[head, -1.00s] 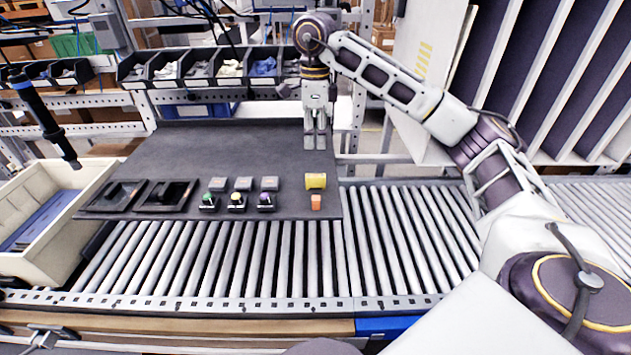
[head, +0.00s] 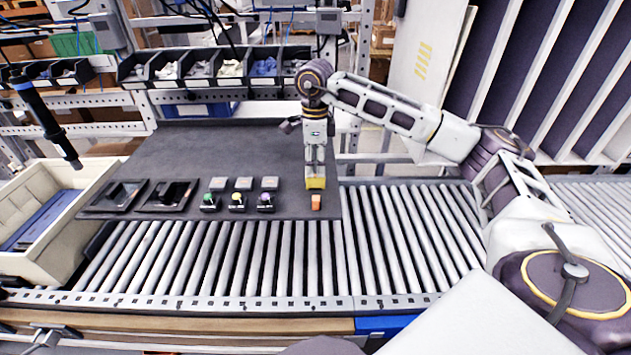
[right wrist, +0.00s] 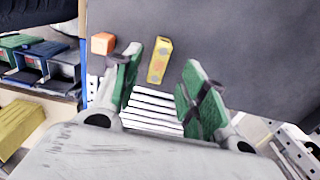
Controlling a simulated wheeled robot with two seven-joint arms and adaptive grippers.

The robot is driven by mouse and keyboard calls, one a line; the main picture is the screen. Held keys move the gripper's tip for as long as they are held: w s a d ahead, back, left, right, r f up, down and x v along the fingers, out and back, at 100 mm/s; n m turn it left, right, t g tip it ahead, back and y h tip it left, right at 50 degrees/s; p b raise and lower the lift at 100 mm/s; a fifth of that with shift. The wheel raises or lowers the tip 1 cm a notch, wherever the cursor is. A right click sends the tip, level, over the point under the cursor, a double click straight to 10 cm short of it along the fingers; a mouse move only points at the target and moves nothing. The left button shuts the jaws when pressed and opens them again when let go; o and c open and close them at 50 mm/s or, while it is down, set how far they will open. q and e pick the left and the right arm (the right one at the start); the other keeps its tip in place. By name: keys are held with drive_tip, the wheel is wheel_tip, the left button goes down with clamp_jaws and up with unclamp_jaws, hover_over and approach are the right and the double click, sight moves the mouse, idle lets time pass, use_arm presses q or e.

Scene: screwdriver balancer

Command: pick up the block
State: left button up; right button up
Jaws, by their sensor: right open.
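A yellow block (head: 316,184) lies near the front right corner of the dark mat. A smaller orange block (head: 316,202) sits just in front of it, at the mat's front edge. My right gripper (head: 315,170) points down over the yellow block, its fingertips partly overlapping that block's back side in the head view. In the right wrist view the gripper (right wrist: 163,62) is open, with green pads apart. The yellow block (right wrist: 160,60) shows in the gap between the fingers; the orange block (right wrist: 103,43) is outside it, beyond the left finger. My left gripper is out of view.
The dark mat (head: 230,150) carries black trays (head: 165,195) and several small coloured-knob parts (head: 237,201) to the left. A roller conveyor (head: 270,265) runs in front. A cream bin (head: 50,205) stands left, under a hanging screwdriver (head: 45,120). The mat's back middle is clear.

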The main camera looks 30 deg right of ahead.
sight(315, 175)
drive_tip(key=shift+s+f+p, duration=0.1)
drive_tip(key=shift+f+p, duration=0.45)
drive_tip(key=shift+f, duration=2.05)
clamp_jaws()
drive_tip(key=c, duration=0.9)
unclamp_jaws()
drive_tip(key=shift+c, duration=0.2)
drive_tip(key=shift+r, duration=0.15)
